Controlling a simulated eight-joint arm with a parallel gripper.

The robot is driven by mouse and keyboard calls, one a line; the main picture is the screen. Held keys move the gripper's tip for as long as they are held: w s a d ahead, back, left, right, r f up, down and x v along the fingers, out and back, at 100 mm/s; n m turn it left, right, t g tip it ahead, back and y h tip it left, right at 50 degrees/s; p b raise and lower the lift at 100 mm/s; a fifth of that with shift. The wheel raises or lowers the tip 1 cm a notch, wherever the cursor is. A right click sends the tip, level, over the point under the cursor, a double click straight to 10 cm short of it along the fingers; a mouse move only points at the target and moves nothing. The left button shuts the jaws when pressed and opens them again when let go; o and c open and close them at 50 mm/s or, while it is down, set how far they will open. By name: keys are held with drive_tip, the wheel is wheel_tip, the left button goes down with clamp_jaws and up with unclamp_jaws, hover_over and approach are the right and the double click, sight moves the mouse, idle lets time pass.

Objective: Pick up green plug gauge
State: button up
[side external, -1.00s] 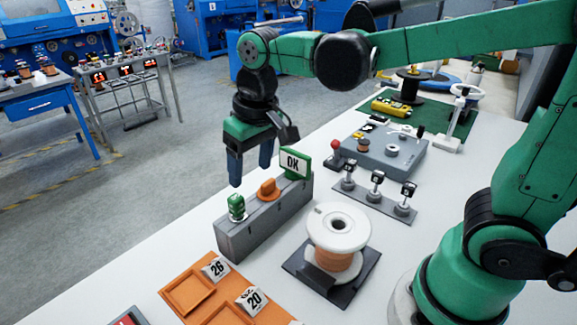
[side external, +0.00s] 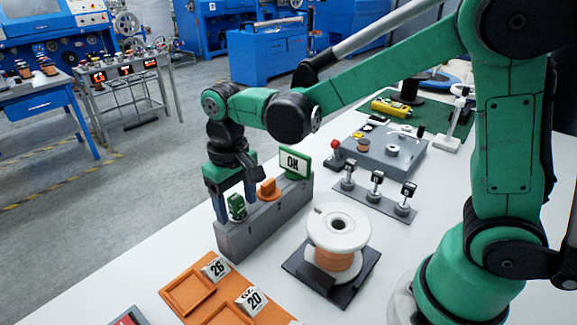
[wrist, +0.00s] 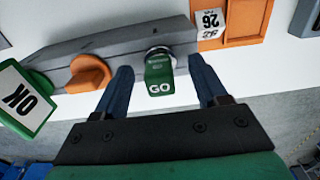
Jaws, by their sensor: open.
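The green plug gauge (side external: 236,206) stands upright at the near end of a grey block (side external: 240,238). In the wrist view its green top (wrist: 159,78) is marked "GO". My gripper (side external: 236,204) is open, its two blue fingers pointing down on either side of the gauge. In the wrist view the gauge lies between the fingertips (wrist: 160,76), with a visible gap on each side. The gauge's lower end is hidden in or behind the block.
An orange knob (side external: 267,188) and a green-framed "OK" sign (side external: 295,163) stand farther along the block. Orange trays (side external: 188,290) with "26" and "20" tags lie in front. A wire spool (side external: 337,238) stands to the right.

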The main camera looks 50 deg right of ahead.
sight(235, 197)
clamp_jaws()
drive_tip(key=shift+r, duration=0.1)
wheel_tip(235, 197, up, 20)
idle(0.8)
